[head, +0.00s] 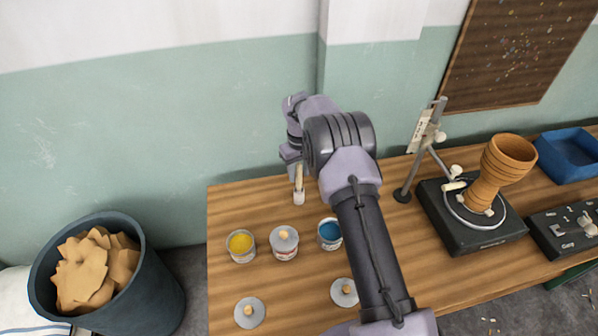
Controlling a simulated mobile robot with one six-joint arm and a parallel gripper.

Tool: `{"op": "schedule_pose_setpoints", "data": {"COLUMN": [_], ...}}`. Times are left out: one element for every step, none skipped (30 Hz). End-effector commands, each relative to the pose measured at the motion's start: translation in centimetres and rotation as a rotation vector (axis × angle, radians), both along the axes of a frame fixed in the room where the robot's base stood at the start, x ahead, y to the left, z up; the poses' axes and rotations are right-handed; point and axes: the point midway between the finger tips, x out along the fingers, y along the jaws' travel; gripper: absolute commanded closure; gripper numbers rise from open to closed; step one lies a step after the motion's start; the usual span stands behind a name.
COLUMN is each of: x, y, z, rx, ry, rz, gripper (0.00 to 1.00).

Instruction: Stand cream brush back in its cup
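A brush with a tan handle and a pale, cream end (299,184) hangs upright, pale end down, below my gripper (291,155). The top of its handle meets the fingers, and my gripper appears shut on it. The view is small, and the fingertips are partly hidden by my wrist. I cannot clearly make out a brush cup; my arm covers part of the table.
On the wooden table (225,210) stand a yellow paint tin (241,246), a lidded tin (285,245) and a blue paint tin (329,234). Two loose lids (250,312) (344,292) lie in front. A goblet drum (497,170) on a turntable (468,236) stands right. A bin (150,290) stands left.

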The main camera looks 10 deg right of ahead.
Motion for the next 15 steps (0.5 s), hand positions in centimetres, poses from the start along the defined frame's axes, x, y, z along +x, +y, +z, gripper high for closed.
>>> {"op": "schedule_pose_setpoints", "data": {"x": [0.0,0.0,0.0,0.0,0.0,0.0,0.0,0.0,0.0,0.0,0.0,0.0,0.0,0.1,0.1], "y": [0.0,0.0,0.0,0.0,0.0,0.0,0.0,0.0,0.0,0.0,0.0,0.0,0.0,0.0,0.0], "z": [0.0,0.0,0.0,0.0,0.0,0.0,0.0,0.0,0.1,0.4,0.8,1.6,2.3,3.3,4.6], "rx": [0.0,0.0,0.0,0.0,0.0,0.0,0.0,0.0,0.0,0.0,0.0,0.001,0.001,0.001,0.0], "ry": [0.0,0.0,0.0,0.0,0.0,0.0,0.0,0.0,0.0,0.0,-0.001,-0.002,-0.002,-0.003,-0.003], "rz": [0.0,0.0,0.0,0.0,0.0,0.0,0.0,0.0,0.0,0.0,0.0,0.0,-0.001,-0.001,-0.001], "gripper": [0.57,0.57,0.57,0.57,0.57,0.57,0.57,0.57,0.57,0.57,0.57,0.57,0.57,0.57,0.57]}}
